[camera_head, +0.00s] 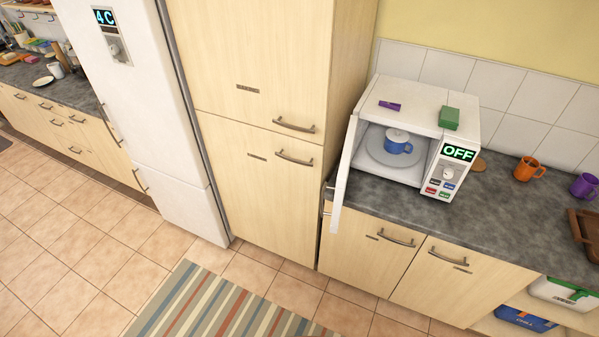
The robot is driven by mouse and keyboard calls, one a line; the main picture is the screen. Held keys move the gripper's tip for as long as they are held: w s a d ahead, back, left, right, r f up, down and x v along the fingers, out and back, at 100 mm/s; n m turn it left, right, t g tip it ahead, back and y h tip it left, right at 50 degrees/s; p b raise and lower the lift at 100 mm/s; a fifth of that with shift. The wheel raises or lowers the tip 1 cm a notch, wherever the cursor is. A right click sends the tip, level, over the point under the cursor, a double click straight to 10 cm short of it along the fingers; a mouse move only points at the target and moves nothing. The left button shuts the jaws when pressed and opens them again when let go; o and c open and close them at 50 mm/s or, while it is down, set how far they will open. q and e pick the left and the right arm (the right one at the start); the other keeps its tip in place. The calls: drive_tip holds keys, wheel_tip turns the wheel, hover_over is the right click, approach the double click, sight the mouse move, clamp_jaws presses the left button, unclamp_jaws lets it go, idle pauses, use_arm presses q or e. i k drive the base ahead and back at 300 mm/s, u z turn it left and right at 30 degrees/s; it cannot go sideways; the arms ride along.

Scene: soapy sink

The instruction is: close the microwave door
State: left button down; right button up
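The white microwave (465,112) stands on the grey counter. Its display reads OFF. Its door (343,178) is hinged at the left and stands wide open, sticking out past the counter's front edge. Inside, a blue mug (398,143) with a pale top sits on the round turntable plate (374,150). A green box (449,118) and a small purple item (389,106) lie on top of the microwave. Neither of my grippers is in view.
The counter (480,215) also holds an orange mug (529,168) and a purple mug (584,185) to the right. A tall cabinet (265,100) and a white fridge (150,110) stand left of the microwave. A striped rug (225,310) lies on the open tiled floor.

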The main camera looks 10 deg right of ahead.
sight(346, 158)
drive_tip(key=u, duration=0.2)
drive_tip(key=i, duration=1.65)
drive_tip(key=z, duration=0.75)
